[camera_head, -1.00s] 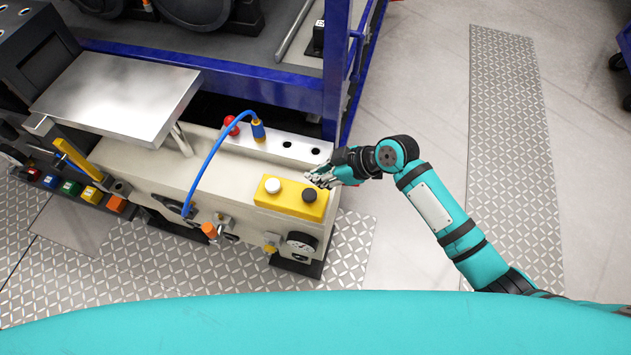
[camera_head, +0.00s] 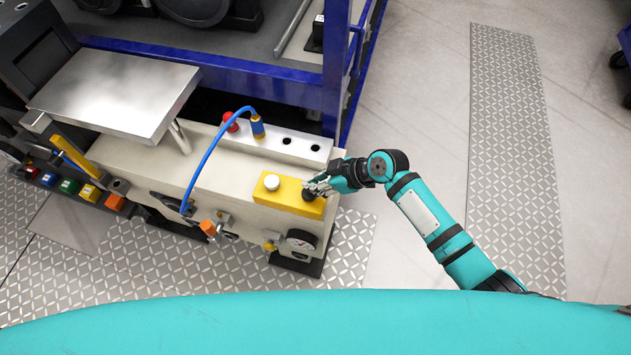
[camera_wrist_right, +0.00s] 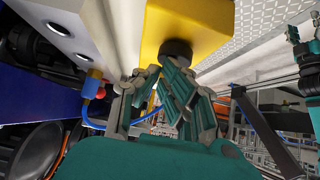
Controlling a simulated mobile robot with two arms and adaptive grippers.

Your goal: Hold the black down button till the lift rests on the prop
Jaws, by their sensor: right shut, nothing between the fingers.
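The black down button (camera_head: 309,195) sits on the right end of a yellow control box (camera_head: 286,200), beside a white button (camera_head: 272,182). My right gripper (camera_head: 314,189) is shut and empty, with its fingertips at the black button and partly covering it. In the right wrist view the black button (camera_wrist_right: 176,48) is just beyond the fingertips (camera_wrist_right: 168,66); I cannot tell whether they touch it or press it. The lift and the prop cannot be made out for certain in these views. My left gripper is not in view.
A blue cable (camera_head: 210,152) arches over the cream machine body (camera_head: 225,178). A red knob (camera_head: 231,122) stands behind the box, near a silver panel (camera_head: 290,148). A blue frame (camera_head: 335,80) rises behind.

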